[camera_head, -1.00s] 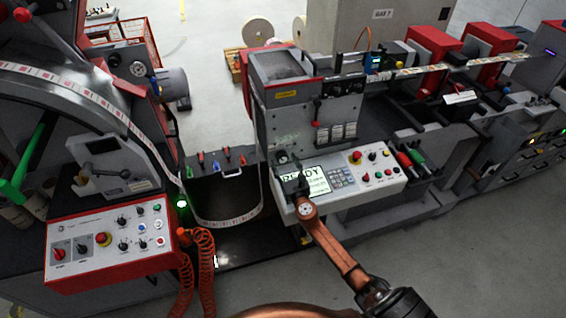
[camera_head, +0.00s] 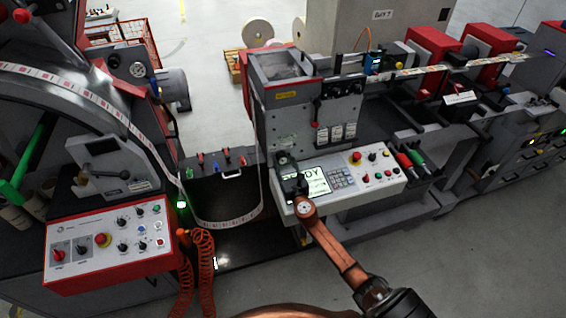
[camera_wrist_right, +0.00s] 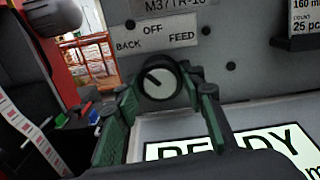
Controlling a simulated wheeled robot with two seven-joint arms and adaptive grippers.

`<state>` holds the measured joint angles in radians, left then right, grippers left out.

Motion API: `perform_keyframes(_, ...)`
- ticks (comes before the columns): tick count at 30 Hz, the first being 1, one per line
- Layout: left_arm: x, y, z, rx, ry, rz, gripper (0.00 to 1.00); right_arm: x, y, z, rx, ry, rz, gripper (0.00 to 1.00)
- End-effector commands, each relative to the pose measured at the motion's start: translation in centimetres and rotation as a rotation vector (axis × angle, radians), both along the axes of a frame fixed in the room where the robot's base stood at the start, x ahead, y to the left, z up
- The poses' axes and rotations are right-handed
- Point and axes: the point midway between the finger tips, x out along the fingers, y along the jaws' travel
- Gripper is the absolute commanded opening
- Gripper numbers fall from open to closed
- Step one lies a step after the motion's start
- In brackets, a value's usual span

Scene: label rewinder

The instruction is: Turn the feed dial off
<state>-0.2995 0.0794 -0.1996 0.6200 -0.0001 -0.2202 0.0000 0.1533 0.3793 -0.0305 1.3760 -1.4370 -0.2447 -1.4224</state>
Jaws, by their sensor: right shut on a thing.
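The feed dial (camera_wrist_right: 160,82) is a round dark knob with a pale face on a grey panel, under a label (camera_wrist_right: 155,38) reading BACK, OFF and FEED. Its pointer line slants up and left, toward the BACK side. In the head view the dial (camera_head: 283,158) sits above the left end of the READY screen. My right gripper (camera_wrist_right: 160,93) is shut on the dial, one green-padded finger on each side. In the head view my right gripper (camera_head: 289,178) reaches up to it and covers part of the screen. My left gripper is not in view.
The READY screen (camera_head: 316,184) and keypad (camera_head: 342,178) lie just below and right of the dial. A red emergency button (camera_head: 356,157) is farther right. A separate red-framed control box (camera_head: 110,240) with coiled orange hoses stands at the left.

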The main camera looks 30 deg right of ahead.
Motion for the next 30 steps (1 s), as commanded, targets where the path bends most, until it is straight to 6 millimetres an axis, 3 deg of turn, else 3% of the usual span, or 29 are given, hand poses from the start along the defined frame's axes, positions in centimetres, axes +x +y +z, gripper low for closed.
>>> perform_keyframes(11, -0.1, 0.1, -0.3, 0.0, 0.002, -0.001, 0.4, 0.0, 0.1, -0.1, 0.063, -0.015, 0.002, 0.12)
perform_keyframes(30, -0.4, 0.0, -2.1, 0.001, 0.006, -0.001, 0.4, 0.0, 0.0, -0.2, 0.519, -0.124, 0.001, 0.12)
